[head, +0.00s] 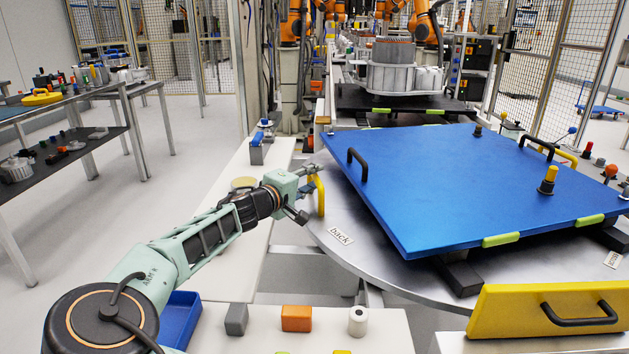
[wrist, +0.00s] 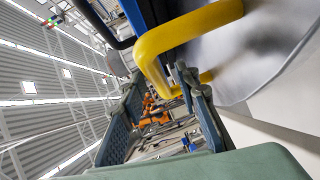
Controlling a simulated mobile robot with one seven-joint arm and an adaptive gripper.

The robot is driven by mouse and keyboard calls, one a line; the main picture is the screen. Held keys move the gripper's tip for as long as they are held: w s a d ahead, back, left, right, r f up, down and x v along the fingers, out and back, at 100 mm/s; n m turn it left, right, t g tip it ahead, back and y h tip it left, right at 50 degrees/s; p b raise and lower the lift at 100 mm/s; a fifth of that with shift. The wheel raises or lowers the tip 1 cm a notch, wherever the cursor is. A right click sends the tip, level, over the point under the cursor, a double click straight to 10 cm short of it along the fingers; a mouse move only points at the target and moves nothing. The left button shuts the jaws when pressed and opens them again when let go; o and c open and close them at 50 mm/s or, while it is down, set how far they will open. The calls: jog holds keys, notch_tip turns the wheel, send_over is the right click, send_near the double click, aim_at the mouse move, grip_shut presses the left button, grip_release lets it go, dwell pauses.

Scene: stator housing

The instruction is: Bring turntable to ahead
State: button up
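The turntable (head: 375,258) is a large grey metal disc carrying a blue plate (head: 430,170) on dark blocks. A "back" label (head: 340,236) sits on its near left rim. A yellow handle (head: 319,196) stands upright at the disc's left edge; it fills the top middle of the wrist view (wrist: 151,58). My gripper (head: 314,172) is at this handle. In the wrist view, my gripper's fingers (wrist: 160,85) are spread apart, with the handle's bend close to their tips. I cannot tell whether they touch it.
Another yellow handle (head: 567,157) shows at the far right. A yellow panel with a black handle (head: 545,320) stands at the near right. A white bench (head: 262,215) runs under my arm, with a blue bin (head: 180,318) and small blocks (head: 297,318). A stator housing (head: 392,72) stands behind the plate.

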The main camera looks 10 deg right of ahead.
jog(key=shift+w+d, duration=0.3)
jog(key=shift+w, duration=0.1)
grip_shut()
